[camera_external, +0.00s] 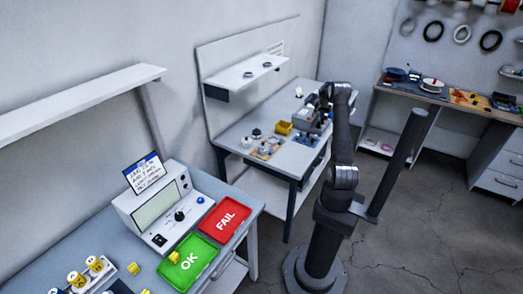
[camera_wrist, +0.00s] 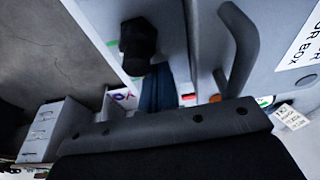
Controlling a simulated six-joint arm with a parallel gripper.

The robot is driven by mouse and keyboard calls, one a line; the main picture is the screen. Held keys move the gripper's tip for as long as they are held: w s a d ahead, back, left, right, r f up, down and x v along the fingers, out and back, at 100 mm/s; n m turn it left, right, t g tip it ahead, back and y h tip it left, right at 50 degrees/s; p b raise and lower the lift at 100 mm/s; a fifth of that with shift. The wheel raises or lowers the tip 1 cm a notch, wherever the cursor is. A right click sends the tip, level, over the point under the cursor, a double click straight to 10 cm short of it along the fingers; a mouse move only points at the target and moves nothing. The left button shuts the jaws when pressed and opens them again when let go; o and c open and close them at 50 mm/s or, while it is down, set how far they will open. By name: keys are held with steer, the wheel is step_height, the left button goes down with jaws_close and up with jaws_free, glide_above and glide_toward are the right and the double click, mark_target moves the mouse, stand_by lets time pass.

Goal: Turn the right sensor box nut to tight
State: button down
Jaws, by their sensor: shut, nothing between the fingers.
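In the wrist view, a black nut-like knob (camera_wrist: 138,38) stands out from a pale grey surface at the upper left of centre. To its right is a pale grey box face (camera_wrist: 275,70) with a dark grey curved handle (camera_wrist: 243,40) and a white label ending in "BOX". My gripper (camera_wrist: 165,118) fills the bottom of the wrist view as a dark bar. It is shut and empty, and no contact with the knob shows. In the external view, my gripper (camera_external: 324,100) is by the grey box (camera_external: 301,117) on the back workbench; the nut is too small to tell there.
The front bench holds a tester (camera_external: 155,210), a green OK tray (camera_external: 187,262) and a red FAIL tray (camera_external: 224,219). A side bench with drawers stands at right.

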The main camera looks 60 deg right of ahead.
steer(key=shift+w+a, duration=0.1)
steer(key=shift+a, duration=0.15)
steer(key=shift+d+v, duration=0.25)
steer(key=shift+v, duration=0.7)
steer(key=shift+d+v, duration=0.2)
steer(key=shift+v, duration=0.8)
steer(key=shift+d+v, duration=0.25)
steer(key=shift+v, duration=0.7)
steer(key=shift+r, duration=0.25)
steer(key=shift+s+d+f, duration=0.1)
steer(key=shift+s+f, duration=0.35)
steer(key=shift+f, duration=0.55)
steer(key=shift+s+d+f, duration=0.1)
steer(key=shift+s+f, duration=0.4)
steer(key=shift+f, duration=0.55)
steer(key=shift+s+f, duration=0.45)
steer(key=shift+f, duration=0.55)
steer(key=shift+w+d, duration=0.1)
steer(key=shift+d, duration=0.05)
